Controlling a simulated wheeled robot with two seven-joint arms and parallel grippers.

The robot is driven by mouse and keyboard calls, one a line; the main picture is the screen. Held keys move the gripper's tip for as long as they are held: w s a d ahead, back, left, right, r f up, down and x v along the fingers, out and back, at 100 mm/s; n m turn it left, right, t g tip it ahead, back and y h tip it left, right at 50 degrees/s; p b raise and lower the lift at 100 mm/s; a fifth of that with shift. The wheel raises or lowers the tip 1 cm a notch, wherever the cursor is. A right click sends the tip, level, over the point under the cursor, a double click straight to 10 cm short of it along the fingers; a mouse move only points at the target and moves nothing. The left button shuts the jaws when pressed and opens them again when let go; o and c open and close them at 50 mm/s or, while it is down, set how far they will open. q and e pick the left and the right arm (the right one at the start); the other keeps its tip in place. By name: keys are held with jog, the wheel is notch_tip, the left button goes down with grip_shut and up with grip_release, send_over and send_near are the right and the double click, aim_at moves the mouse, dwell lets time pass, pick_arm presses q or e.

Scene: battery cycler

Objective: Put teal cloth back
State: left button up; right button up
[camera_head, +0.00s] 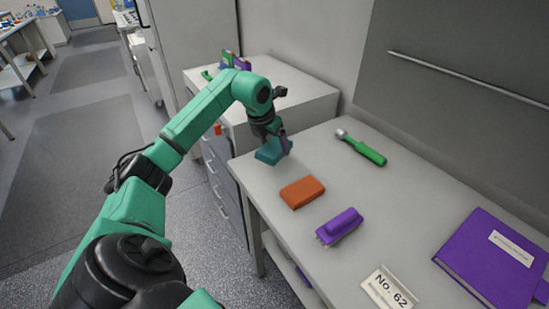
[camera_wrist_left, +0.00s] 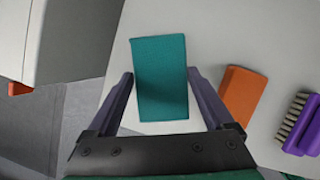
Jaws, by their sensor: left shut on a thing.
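The teal cloth (camera_head: 267,155) is a folded block at the back left corner of the grey table (camera_head: 240,165). My left gripper (camera_head: 278,143) points down over it and is shut on it. My right gripper is not in view.

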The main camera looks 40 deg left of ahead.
pick_arm(q)
notch_tip(320, 180, down, 4)
jog(key=shift+s+f+p, duration=0.1)
jog(key=shift+f+p, duration=0.1)
jog(key=shift+p, duration=0.1)
jog(key=shift+f, duration=0.3)
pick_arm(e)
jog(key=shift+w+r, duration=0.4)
pick_arm(q)
jog(key=shift+f, duration=0.2)
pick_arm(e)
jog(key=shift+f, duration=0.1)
pick_arm(q)
jog(key=o, duration=1.1)
jog(key=shift+r, duration=0.1)
jog(key=shift+c, duration=0.2)
jog(key=shift+r, duration=0.15)
jog(key=b+v, duration=0.2)
jog(key=v, duration=1)
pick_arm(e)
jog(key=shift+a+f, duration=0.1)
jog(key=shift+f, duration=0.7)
